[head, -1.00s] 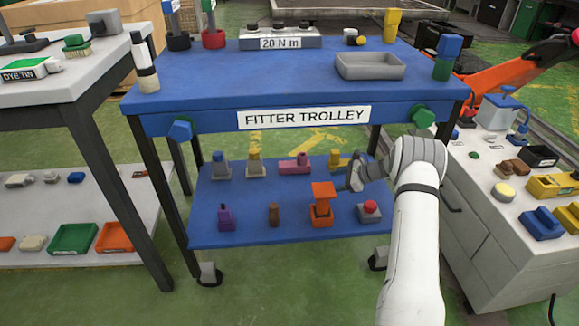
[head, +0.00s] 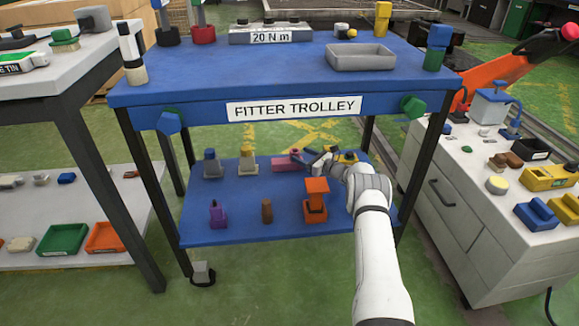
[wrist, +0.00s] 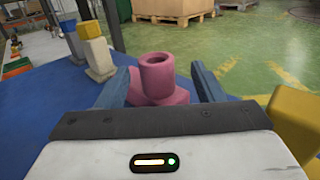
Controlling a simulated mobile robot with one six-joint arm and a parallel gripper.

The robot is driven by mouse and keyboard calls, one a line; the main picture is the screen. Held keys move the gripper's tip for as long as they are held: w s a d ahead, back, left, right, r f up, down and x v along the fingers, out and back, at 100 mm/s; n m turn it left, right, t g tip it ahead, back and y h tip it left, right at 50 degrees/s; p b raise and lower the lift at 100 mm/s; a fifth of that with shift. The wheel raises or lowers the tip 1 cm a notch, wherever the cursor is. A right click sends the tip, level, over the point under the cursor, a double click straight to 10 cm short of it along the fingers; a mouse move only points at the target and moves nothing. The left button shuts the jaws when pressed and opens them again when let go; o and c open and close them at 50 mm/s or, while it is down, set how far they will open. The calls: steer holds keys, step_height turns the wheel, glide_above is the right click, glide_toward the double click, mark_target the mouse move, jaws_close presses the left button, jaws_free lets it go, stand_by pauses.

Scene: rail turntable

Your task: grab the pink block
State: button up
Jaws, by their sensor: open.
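The pink block (head: 284,164) lies on the blue lower shelf (head: 240,221) of the fitter trolley, towards the back. In the wrist view it is a pink piece (wrist: 157,75) with an upright, hollow-topped cylinder on a wider base. My gripper (head: 314,157) is at the block's right side in the head view. In the wrist view my gripper (wrist: 166,84) is open, with one finger on each side of the pink block. Its lower part is partly hidden behind the gripper body. I cannot tell whether the fingers touch it.
A yellow piece (head: 346,157) stands close right of my gripper, also in the wrist view (wrist: 296,120). An orange block (head: 316,200) stands in front. Grey (head: 213,165) and pale yellow-topped (head: 248,162) pieces stand left. The trolley top (head: 230,80) is overhead.

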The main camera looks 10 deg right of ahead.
mark_target(299, 154)
steer(key=b+x, duration=0.1)
steer(key=x, duration=0.2)
steer(key=shift+w+a+f+b, duration=0.1)
steer(key=shift+a+f+b, duration=0.1)
steer(key=shift+a+b, duration=0.2)
steer(key=shift+w+a+r, duration=0.15)
steer(key=shift+w+r, duration=0.05)
steer(key=shift+c, duration=0.2)
jaws_close()
